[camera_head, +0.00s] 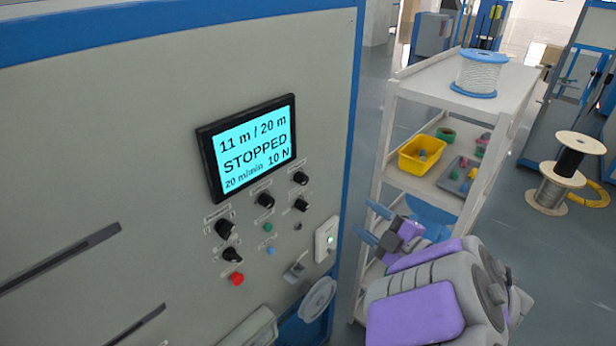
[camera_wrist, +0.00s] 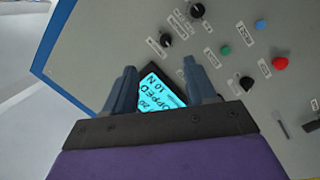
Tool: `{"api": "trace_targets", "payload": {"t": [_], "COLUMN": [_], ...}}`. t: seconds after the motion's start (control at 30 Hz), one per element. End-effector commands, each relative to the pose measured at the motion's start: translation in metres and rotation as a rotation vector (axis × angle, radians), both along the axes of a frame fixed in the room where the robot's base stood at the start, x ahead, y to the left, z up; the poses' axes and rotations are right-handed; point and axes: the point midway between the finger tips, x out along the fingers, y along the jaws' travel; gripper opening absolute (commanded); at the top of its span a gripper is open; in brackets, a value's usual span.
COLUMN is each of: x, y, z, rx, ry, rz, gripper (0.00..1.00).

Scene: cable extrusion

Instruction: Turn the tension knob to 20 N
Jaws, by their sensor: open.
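The control panel (camera_head: 150,150) carries a screen (camera_head: 252,150) reading "11 m / 20 m", "STOPPED", "20 m/min" and "10 N". Several black knobs sit below it, among them an upper right knob (camera_head: 300,178), a middle knob (camera_head: 265,200) and a left knob (camera_head: 225,228). Their labels are too small to read, so I cannot tell which is the tension knob. My gripper (camera_head: 366,221) is open and empty, right of the panel. In the wrist view, the screen (camera_wrist: 160,92) shows partly between the fingers, with black knobs (camera_wrist: 166,40) beyond the fingertips.
A red button (camera_head: 236,279), a green button (camera_head: 268,227) and a blue button (camera_head: 270,251) lie close to the knobs. A white shelf cart (camera_head: 455,95) with a yellow bin (camera_head: 423,155) and a cable spool (camera_head: 481,75) stands behind my arm.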

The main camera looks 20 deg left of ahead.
Motion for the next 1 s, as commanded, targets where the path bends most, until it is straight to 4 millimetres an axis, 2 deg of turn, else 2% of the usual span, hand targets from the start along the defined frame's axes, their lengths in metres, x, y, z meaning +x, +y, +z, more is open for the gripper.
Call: {"api": "trace_targets", "payload": {"t": [0.13,0.27,1.0], "x": [-0.010,-0.008,0.057], "y": [0.011,0.023,0.142], "z": [0.002,0.002,0.002], "rx": [0.025,0.027,0.030], "ry": [-0.005,-0.006,-0.008], "rz": [0.065,0.078,0.075], "gripper": [0.56,0.56,0.56]}}
